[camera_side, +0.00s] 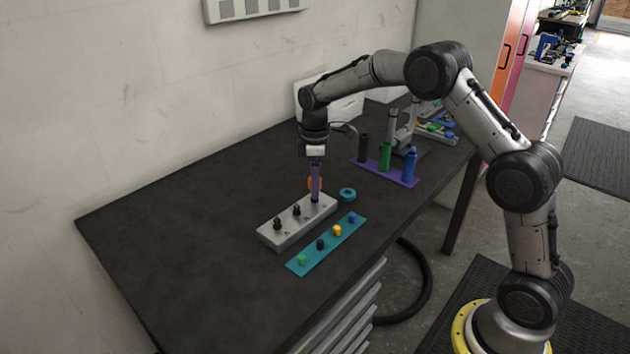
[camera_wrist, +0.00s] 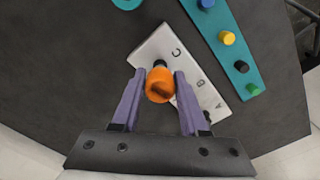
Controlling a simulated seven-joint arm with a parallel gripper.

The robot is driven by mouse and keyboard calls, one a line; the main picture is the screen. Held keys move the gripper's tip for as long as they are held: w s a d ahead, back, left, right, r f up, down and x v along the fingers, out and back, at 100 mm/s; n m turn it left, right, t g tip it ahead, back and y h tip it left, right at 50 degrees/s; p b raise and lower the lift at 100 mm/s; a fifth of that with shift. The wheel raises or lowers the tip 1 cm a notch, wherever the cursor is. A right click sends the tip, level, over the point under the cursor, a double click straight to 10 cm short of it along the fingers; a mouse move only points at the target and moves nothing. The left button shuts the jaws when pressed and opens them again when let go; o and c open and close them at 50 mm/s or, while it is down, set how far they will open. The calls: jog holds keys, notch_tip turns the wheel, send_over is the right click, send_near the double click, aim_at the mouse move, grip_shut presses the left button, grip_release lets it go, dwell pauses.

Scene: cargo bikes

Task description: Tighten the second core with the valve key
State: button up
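The valve key (camera_wrist: 159,88) shows in the wrist view as an orange handle between the purple fingers of my gripper (camera_wrist: 157,95), which press on it from both sides. In the side view the orange of the key (camera_side: 312,184) shows beside my gripper (camera_side: 315,190), low over the far-right end of the grey block (camera_side: 272,237). The block (camera_wrist: 152,45) carries the letters C, B and A. Two dark cores, a left one (camera_side: 277,223) and a middle one (camera_side: 297,210), stand on it. The key's lower end is hidden, so I cannot tell what it touches.
A teal strip (camera_side: 311,254) with green, black, yellow and blue caps lies in front of the block. A teal ring (camera_side: 347,194) lies right of it. A purple tray (camera_side: 398,178) with black, green and blue bottles stands farther right. The left of the bench is clear.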

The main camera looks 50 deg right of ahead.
jog(key=o, duration=0.3)
jog(key=n, duration=0.5)
jog(key=shift+r+n, duration=0.1)
jog(key=shift+n, duration=0.2)
jog(key=n, duration=0.6)
